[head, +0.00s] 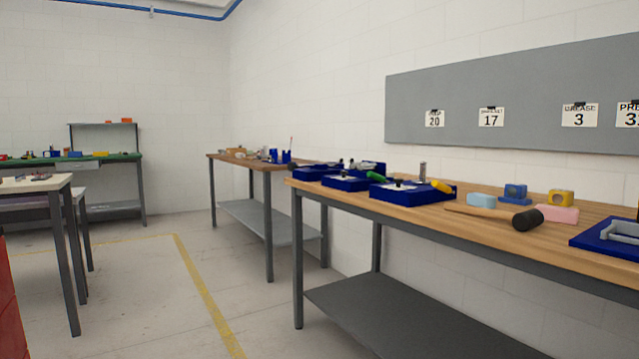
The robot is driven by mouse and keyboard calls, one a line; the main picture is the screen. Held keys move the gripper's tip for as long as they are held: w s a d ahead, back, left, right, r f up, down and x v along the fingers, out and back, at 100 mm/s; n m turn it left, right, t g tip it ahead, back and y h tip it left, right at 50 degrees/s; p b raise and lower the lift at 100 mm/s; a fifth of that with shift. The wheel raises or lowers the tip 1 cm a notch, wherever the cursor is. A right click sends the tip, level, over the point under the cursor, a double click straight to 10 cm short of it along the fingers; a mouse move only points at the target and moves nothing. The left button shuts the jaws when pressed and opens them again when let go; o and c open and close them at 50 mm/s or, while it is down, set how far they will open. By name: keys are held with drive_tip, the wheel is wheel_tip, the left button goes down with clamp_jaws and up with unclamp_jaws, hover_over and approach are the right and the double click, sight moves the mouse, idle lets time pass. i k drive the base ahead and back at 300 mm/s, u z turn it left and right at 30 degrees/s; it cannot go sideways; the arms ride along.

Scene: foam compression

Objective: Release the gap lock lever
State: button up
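No lever that I can name for sure as the gap lock lever shows in the head view. On the wooden workbench (470,239) at right stand several blue fixtures. The nearest blue fixture (590,240) is cut off by the right edge and carries a grey bar-shaped part (622,232). Another blue fixture (412,194) has a yellow handle (442,186), and one behind it has a green handle (377,176). Which of these belongs to the gap lock is too small to tell. My gripper is not in view.
A black-headed mallet (526,219), a pink block (556,214) and a light blue block (481,200) lie on the bench. A grey board (500,120) with number cards hangs behind. Other benches stand further back and left. The floor (130,290) with yellow lines is open between them.

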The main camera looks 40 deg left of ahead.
sight(373, 174)
drive_tip(key=u, duration=1.35)
drive_tip(key=i, duration=1.95)
drive_tip(key=u, duration=0.5)
